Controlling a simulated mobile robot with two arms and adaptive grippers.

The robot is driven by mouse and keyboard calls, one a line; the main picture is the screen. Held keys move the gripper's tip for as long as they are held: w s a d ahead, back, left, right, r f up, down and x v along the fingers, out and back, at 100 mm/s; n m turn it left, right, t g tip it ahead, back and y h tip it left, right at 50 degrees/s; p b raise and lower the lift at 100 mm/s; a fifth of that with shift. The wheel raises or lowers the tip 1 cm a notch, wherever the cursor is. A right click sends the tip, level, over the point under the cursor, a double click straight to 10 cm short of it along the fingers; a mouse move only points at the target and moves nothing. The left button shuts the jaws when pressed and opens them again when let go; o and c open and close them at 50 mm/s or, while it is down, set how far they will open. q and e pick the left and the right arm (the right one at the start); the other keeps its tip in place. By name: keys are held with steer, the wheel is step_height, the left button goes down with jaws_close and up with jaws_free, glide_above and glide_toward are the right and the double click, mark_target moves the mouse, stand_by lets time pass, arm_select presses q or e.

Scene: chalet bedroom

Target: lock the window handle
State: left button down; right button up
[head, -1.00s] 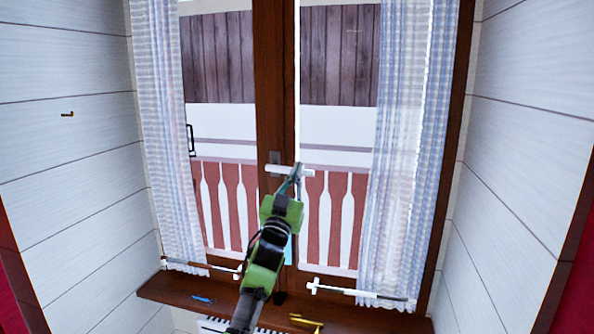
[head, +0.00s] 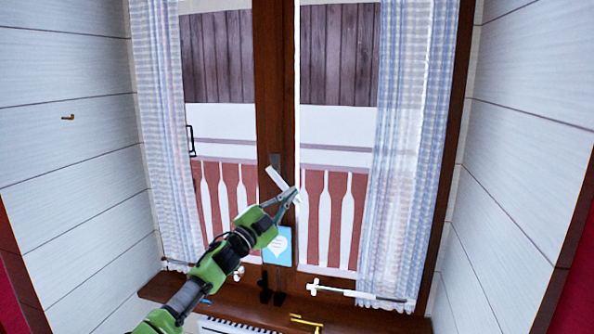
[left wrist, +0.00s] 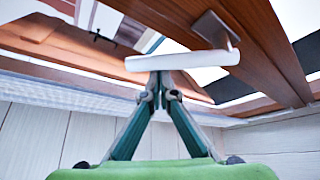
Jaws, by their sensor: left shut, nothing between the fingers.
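The white window handle (head: 277,178) is on the dark wooden middle post of the window, on a grey plate (head: 276,158). It is tilted, sloping from the plate down to the right. My left gripper (head: 293,193) is shut and empty, its fingertips at the handle's lower right end. In the left wrist view the handle (left wrist: 185,61) lies across just beyond the closed fingertips of the left gripper (left wrist: 160,82). The tips seem to touch it, though the contact is not fully clear. My right gripper is not in view.
Sheer curtains hang at the left (head: 165,130) and right (head: 410,150). The wooden sill (head: 375,315) holds a yellow object (head: 306,321) and small dark items. A blue card (head: 277,246) is below the handle.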

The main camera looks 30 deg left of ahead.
arm_select(q)
steer(key=s+a+f+m+g+h+p, duration=0.1)
steer(key=a+m+g+p, duration=0.3)
steer(key=m, duration=0.4)
steer(key=shift+s+a+f+m+h+p, duration=0.35)
steer(key=shift+a+f+p, duration=0.2)
steer(key=shift+f, duration=0.25)
steer(key=shift+g, duration=0.3)
